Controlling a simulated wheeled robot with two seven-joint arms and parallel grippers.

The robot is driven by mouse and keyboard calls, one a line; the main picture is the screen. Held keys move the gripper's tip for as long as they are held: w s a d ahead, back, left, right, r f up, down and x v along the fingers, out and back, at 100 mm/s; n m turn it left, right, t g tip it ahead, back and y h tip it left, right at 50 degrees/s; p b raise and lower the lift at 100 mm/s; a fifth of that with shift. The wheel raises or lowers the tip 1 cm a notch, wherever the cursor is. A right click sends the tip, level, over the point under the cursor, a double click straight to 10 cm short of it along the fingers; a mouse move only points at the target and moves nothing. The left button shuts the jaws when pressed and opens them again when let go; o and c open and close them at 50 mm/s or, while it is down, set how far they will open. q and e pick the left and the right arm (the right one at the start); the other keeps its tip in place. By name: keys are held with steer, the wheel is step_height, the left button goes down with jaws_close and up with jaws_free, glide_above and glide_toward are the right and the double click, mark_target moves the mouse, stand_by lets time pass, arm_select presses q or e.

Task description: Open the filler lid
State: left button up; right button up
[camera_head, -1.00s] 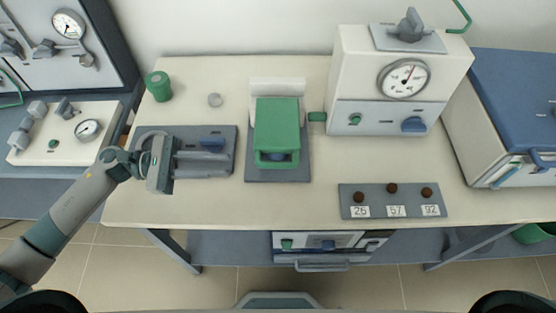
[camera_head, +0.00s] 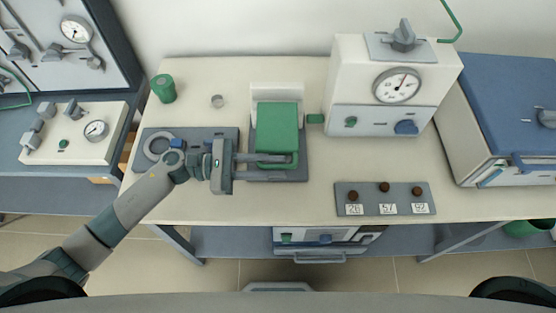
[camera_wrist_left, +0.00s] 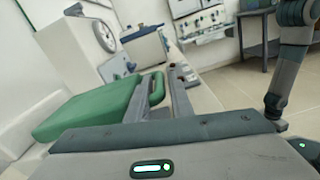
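The green filler lid (camera_head: 277,128) lies flat and looks closed on its small unit in the middle of the table. Its green handle loop (camera_head: 291,163) is at the front edge. My left gripper (camera_head: 284,159) reaches in from the left with its fingers at this handle. In the left wrist view the lid (camera_wrist_left: 88,108) is at the left. The handle (camera_wrist_left: 157,88) shows between the far ends of the fingers (camera_wrist_left: 160,96), which stand apart; firm contact cannot be made out. My right gripper is not in view.
A grey plate with a ring (camera_head: 157,147) lies under my left forearm. A white gauge box (camera_head: 376,118) stands right of the filler. A number plate (camera_head: 384,207) with dark knobs lies front right. A green jar (camera_head: 164,88) stands back left. The table between is clear.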

arm_select(q)
steer(key=shift+d, duration=0.65)
steer(key=shift+c, duration=0.3)
jaws_close()
steer(key=shift+r, duration=0.1)
